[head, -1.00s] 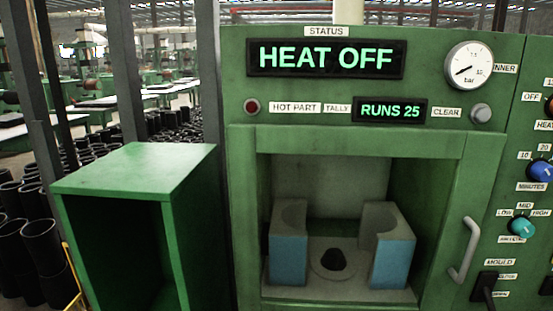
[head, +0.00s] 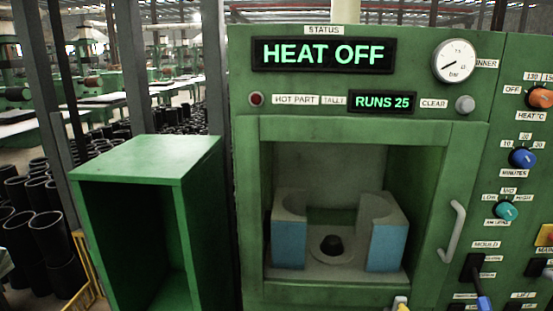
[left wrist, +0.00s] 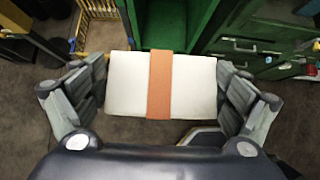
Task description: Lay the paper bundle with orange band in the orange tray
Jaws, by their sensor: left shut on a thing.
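The paper bundle with orange band (left wrist: 126,85) is a white block with an orange strip around its middle, seen in the left wrist view. My left gripper (left wrist: 161,88) is shut on it, one finger at each short end. The bundle is held above the brown floor, close to an open green box. Neither the bundle nor my left gripper shows in the head view. The orange tray is not in view. My right gripper is not in view.
A green open-fronted cabinet (head: 150,158) stands left of a green press (head: 355,130). The press chamber holds two blue-faced mould halves (head: 289,243) around a dark plug. Knobs and switches line the right panel. Black rubber sleeves (head: 50,237) stand at the far left.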

